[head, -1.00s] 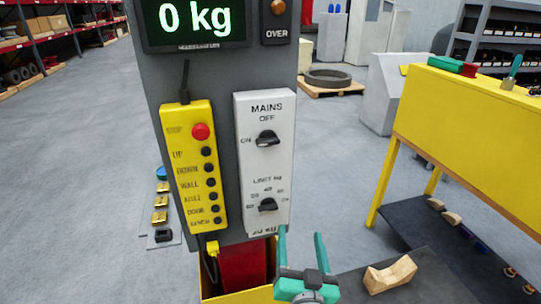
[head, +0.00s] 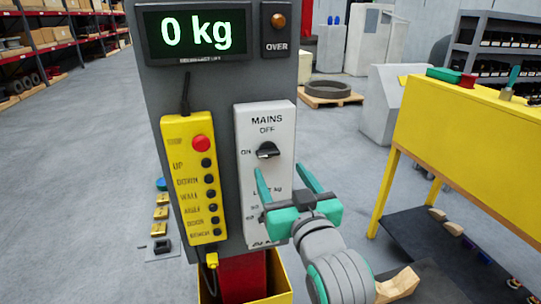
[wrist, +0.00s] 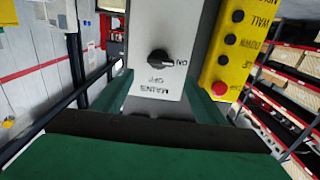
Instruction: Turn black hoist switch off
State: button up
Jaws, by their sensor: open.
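The black mains switch (head: 267,150) is a knob on a white panel (head: 284,118) marked MAINS, with OFF above it and ON to its left. Its grip lies roughly level, in line with ON. In the wrist view the panel is upside down, with the switch (wrist: 158,58) in the middle and ON to its right. My gripper (head: 284,170) is open and empty, below and in front of the switch in the head view. In the wrist view its green fingers (wrist: 160,88) stand apart, either side of the panel's near end. The gripper hides the lower LIMIT knob.
A yellow pendant (head: 188,190) with a red stop button and several black buttons is left of the panel. A display (head: 196,32) reading 0 kg is above. A yellow bench (head: 470,125) stands to the right. A wooden block (head: 398,284) lies low at right.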

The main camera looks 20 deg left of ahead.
aim_at(269, 153)
jog(key=x, duration=0.9)
jog(key=shift+w+a, duration=0.2)
jog(key=shift+c, duration=0.6)
jog(key=c, duration=0.9)
